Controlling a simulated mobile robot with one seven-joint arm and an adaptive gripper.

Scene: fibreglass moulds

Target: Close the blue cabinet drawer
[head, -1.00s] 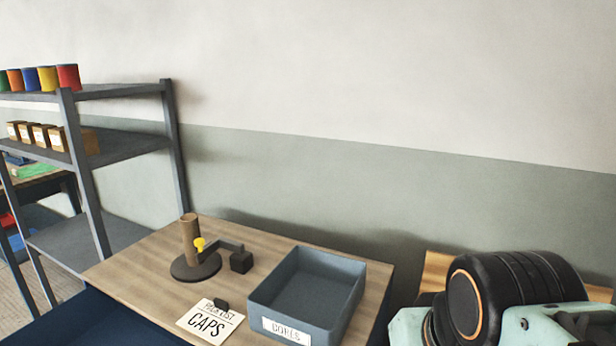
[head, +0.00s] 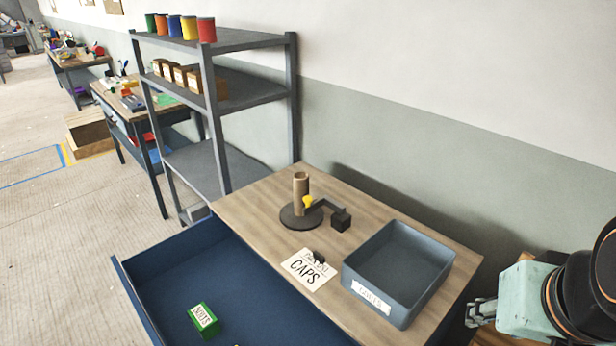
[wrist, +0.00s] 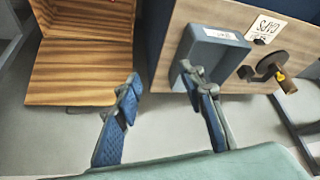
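The blue cabinet drawer (head: 225,285) is pulled out and open in the head view, to the left of the wooden cabinet top (head: 255,205). Its tall left panel stands well clear of the cabinet, and its lower part is cut off by the frame. A green labelled box (head: 204,321) lies inside it. My gripper (wrist: 162,82) is open and empty in the wrist view, with its blue-padded fingers apart. The right finger overlaps the grey bin in that view; I cannot tell whether they touch. My arm is at the right edge of the head view, away from the drawer.
On the cabinet top are a grey bin (head: 352,282), a caps card (head: 309,270) and a round-based stand with a brown cylinder (head: 300,190). A grey shelf rack (head: 292,110) stands behind. A striped wooden piece (wrist: 85,60) is left of my gripper. The floor at left is open.

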